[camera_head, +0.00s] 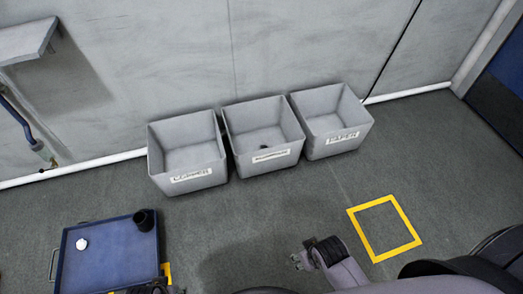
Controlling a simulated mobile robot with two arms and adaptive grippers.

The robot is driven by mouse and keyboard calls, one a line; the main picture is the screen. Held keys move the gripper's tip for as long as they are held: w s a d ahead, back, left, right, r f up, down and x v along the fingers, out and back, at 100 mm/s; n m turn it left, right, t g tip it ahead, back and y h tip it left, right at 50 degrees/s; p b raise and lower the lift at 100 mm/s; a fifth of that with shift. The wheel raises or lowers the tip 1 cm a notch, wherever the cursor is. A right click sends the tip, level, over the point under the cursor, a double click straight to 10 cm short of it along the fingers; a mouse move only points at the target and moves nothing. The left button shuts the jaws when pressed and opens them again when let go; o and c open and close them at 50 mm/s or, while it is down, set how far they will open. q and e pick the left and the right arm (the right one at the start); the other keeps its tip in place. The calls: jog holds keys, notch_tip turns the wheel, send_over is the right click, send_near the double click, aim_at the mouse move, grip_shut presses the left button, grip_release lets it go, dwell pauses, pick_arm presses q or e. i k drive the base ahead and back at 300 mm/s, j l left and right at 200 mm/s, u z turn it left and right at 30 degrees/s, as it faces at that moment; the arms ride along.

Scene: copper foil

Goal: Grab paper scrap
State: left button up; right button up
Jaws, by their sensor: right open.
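No object is clearly recognisable as a paper scrap. A small whitish round piece (82,244) lies on the blue tray-like top (105,268) at the lower left; I cannot tell whether it is paper. The grey bin labelled PAPER (345,146) is the rightmost of three bins by the wall. My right gripper (298,262) is open and appears empty over the floor at the bottom centre, well right of the blue top. A dark part at the bottom edge by the blue top looks like my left gripper (152,288); its fingers are not clear.
The copper bin (190,178) stands left and the middle bin (265,158) holds a small dark piece (264,148). A black cup (145,220) is on the blue top's corner. A yellow square (415,242) marks the floor at right. Floor before the bins is clear.

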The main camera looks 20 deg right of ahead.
aim_at(81, 244)
jog(key=u, duration=1.6)
